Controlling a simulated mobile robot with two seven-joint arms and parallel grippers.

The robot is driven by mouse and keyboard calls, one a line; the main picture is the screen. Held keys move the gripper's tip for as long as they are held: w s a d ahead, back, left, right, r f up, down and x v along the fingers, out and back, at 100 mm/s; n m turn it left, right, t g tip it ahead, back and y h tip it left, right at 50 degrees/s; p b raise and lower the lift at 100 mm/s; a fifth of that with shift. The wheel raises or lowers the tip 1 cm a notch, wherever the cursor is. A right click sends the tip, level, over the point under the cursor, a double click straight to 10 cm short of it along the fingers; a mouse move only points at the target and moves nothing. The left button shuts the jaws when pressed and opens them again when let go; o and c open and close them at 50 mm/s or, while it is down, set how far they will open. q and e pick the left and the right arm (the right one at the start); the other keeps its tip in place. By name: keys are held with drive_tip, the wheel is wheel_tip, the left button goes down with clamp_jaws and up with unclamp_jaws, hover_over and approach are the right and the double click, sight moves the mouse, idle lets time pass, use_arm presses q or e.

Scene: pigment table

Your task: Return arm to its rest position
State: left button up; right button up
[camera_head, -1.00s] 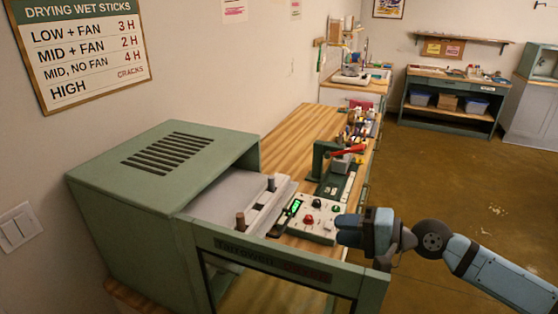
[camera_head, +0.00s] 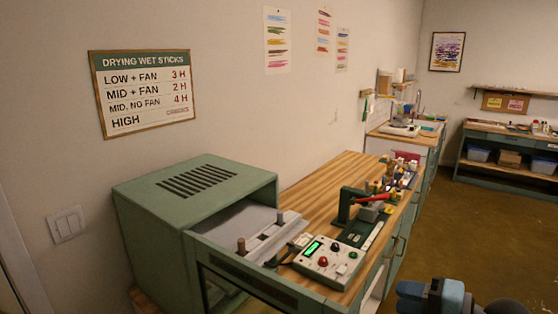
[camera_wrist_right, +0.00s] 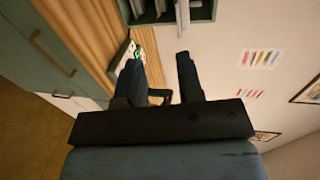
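My right gripper (camera_head: 432,292) is at the bottom right of the head view, off the front side of the bench and clear of the control box. In the right wrist view its two dark fingers (camera_wrist_right: 160,78) stand apart with nothing between them. The control box (camera_head: 328,262), with a green display and red and green knobs, sits on the bench beside the green drying cabinet (camera_head: 195,200). Part of it also shows in the right wrist view behind the fingers. My left gripper is in neither view.
The wooden bench (camera_head: 322,190) runs back along the wall, with a green press (camera_head: 345,205) and several small tools on it. A sign (camera_head: 142,92) hangs on the wall above the cabinet. The brown floor (camera_head: 470,225) at right is open.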

drive_tip(key=s+a+f+n+t+h+p, duration=0.15)
drive_tip(key=s+f, duration=0.25)
drive_tip(key=f, duration=0.4)
drive_tip(key=s+a+f+n+t+h+p, duration=0.1)
drive_tip(key=s+a+f+n+h+p, duration=0.15)
drive_tip(key=f, duration=0.55)
drive_tip(key=s+f+n+h+p, duration=0.1)
drive_tip(key=s+f+n+h, duration=0.4)
drive_tip(key=s+f, duration=0.5)
drive_tip(key=s+n, duration=0.1)
drive_tip(key=s, duration=0.2)
drive_tip(key=shift+s+a+f+g, duration=0.15)
drive_tip(key=shift+s+a+g, duration=0.2)
drive_tip(key=shift+s+a, duration=0.05)
